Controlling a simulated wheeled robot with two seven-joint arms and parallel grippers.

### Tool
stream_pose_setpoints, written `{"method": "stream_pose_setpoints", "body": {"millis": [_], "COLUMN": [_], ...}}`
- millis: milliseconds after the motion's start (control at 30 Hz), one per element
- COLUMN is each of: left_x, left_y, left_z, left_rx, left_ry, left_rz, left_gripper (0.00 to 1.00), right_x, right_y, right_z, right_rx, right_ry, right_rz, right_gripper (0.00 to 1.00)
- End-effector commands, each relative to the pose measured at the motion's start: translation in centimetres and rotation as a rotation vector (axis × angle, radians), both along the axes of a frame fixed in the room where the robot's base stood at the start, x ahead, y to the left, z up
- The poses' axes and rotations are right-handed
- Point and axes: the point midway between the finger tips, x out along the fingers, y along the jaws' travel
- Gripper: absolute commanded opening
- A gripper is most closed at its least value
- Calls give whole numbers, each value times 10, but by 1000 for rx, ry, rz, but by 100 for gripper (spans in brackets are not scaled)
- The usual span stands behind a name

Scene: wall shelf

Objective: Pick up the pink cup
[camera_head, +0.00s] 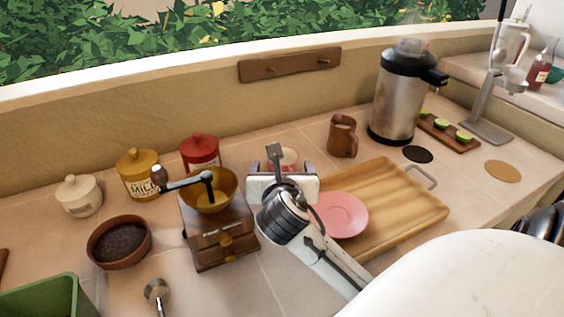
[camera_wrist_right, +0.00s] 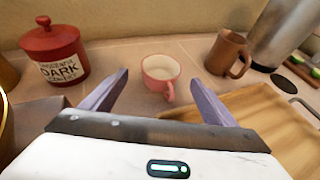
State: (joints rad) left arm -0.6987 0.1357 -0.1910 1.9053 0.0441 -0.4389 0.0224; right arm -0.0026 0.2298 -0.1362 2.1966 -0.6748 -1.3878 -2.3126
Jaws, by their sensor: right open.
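The pink cup (camera_wrist_right: 161,76) stands upright on the tiled counter in the right wrist view, with a pale inside and its handle turned toward me. In the head view only part of the cup (camera_head: 287,156) shows behind my right gripper. My right gripper (camera_head: 279,165) is open and empty. In the right wrist view its two purple-grey fingers (camera_wrist_right: 158,90) are spread to the left and right of the cup, nearer to me than the cup, and do not appear to touch it. My left gripper is not in view.
A brown mug (camera_head: 343,137) stands right of the cup, a red canister (camera_head: 201,155) left of it. A wooden tray (camera_head: 415,200) with a pink saucer (camera_head: 340,214) lies in front at right. A coffee grinder (camera_head: 222,245) stands left of my right arm. The wall is close behind.

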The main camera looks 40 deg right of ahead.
Motion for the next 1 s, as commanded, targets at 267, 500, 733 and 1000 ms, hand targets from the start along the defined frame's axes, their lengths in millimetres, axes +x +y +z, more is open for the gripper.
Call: {"method": "stream_pose_setpoints", "body": {"millis": [267, 500, 733, 1000], "left_x": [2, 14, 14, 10], "left_y": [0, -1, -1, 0], "left_z": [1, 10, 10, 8], "left_rx": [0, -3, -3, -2], "left_ry": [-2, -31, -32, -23], "left_rz": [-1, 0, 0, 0], "left_gripper": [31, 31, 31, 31], "right_x": [23, 34, 34, 34], "right_y": [-27, -38, -37, -37], "right_z": [-9, -16, -16, -15], "right_rx": [-1, -1, -1, -1], "right_ry": [0, -1, -1, -2], "right_rz": [-2, 0, 0, 0], "right_gripper": [80, 80, 70, 33]}}
